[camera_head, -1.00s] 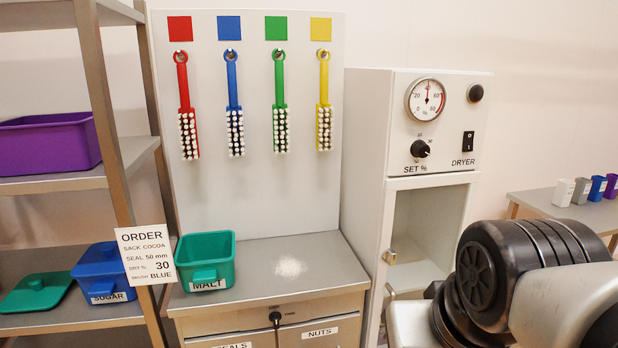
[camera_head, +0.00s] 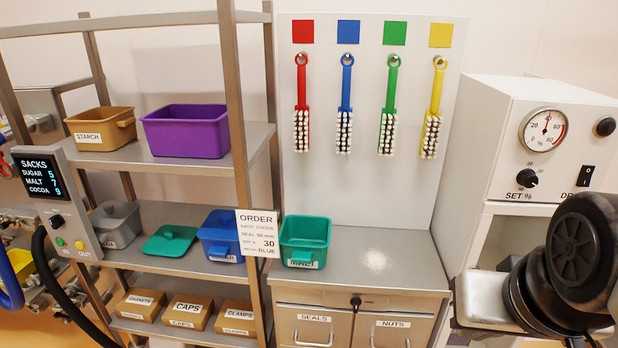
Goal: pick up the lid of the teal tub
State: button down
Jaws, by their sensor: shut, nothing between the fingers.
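The teal tub (camera_head: 305,240) stands open at the left end of the steel cabinet top, with a label on its front that reads MALT. A flat teal lid (camera_head: 170,240) with a raised handle lies on the middle shelf of the rack at the left. It lies apart from the tub, between a grey tub (camera_head: 115,225) and a blue tub (camera_head: 220,236). The lid's top is unobstructed in view. My gripper is not in view; only dark and grey parts of my arm show at the lower right.
The rack (camera_head: 242,130) has an upright and an order card (camera_head: 257,233) between the lid and the teal tub. A shelf with a purple tub (camera_head: 186,132) is above the lid. The cabinet top (camera_head: 400,275) is mostly clear, with a pale patch. A dryer (camera_head: 490,130) stands at right.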

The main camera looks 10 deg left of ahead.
aim_at(169, 239)
jog(key=u, duration=1.55)
jog(key=z, duration=0.75)
jog(key=i+j+z, duration=0.1)
jog(key=j, duration=0.6)
jog(key=i+j+z, duration=0.15)
jog(key=i+j, duration=0.15)
jog(key=j, duration=0.4)
jog(key=i+j+z, duration=0.1)
jog(key=j, duration=0.6)
jog(key=i+j+z, duration=0.1)
jog(key=j, duration=0.6)
jog(key=i+j+z, duration=0.15)
jog(key=j, duration=0.6)
